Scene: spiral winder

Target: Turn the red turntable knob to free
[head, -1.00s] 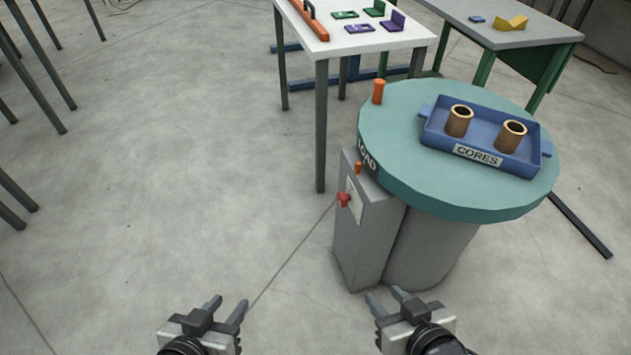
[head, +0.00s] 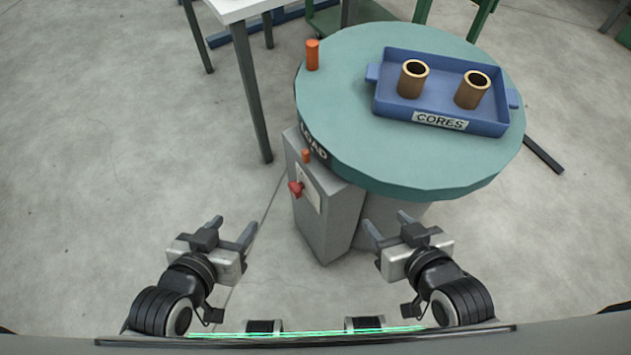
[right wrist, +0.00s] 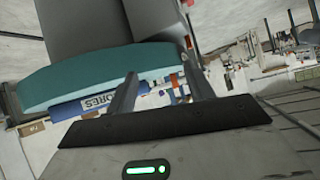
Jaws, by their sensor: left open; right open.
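The red knob (head: 296,188) sits on the front panel of a grey box (head: 328,210) under the edge of the teal turntable (head: 345,120). My left gripper (head: 233,226) is open and empty, to the left of the knob and lower in the head view. My right gripper (head: 386,229) is open and empty, to the right of the knob, in front of the turntable's base. In the right wrist view its two fingers (right wrist: 165,92) stand apart with nothing between them. That view looks past the turntable (right wrist: 95,75), and I cannot make out the knob there.
On the turntable stand a blue tray (head: 390,113) marked CORES with two brown cores (head: 412,80), and an orange peg (head: 312,55). A small orange peg (head: 306,156) is on top of the grey box. A white table (head: 232,8) stands behind at left. Floor at left is clear.

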